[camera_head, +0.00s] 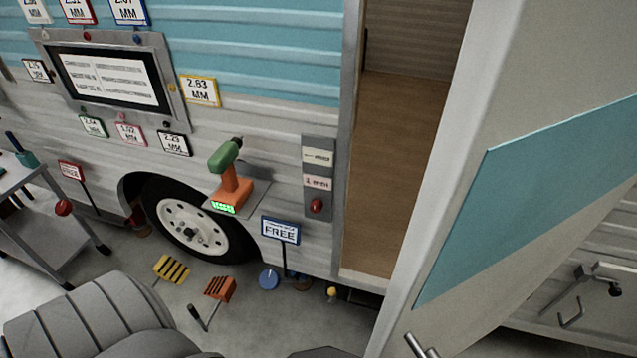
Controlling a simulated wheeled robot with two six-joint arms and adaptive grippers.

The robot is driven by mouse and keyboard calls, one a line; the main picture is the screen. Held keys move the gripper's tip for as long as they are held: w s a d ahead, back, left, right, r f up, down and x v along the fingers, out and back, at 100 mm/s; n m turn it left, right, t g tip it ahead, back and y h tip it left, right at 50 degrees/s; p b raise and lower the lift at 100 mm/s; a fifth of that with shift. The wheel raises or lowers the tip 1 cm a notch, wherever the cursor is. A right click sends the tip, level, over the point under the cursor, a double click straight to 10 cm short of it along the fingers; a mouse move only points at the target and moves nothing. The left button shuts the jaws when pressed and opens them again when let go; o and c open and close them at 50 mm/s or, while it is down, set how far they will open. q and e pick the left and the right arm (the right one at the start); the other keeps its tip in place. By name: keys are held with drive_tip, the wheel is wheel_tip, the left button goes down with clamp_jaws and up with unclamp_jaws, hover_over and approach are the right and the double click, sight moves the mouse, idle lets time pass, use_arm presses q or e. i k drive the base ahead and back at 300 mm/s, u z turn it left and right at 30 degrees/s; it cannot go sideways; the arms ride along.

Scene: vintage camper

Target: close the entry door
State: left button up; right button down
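The entry door (465,170) stands open at the right, swung out from the camper, pale with a teal stripe (540,190). A metal bar, perhaps its handle (420,345), shows at the bottom edge of the picture, partly cut off. The doorway (400,150) is open to the left of the door and shows a brown floor inside. The door hides part of the camper's wall behind it. Neither of my grippers can be made out.
The camper wall left of the doorway carries a switch panel (318,180), a framed screen (108,78) and a green-orange drill (230,170). A wheel (185,225), a "FREE" sign (280,230) and striped blocks (220,288) stand below. A grey cart (45,220) is at left.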

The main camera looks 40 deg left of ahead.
sight(535, 145)
drive_tip(key=u, duration=1.6)
drive_tip(key=k, duration=0.6)
drive_tip(key=z, duration=0.5)
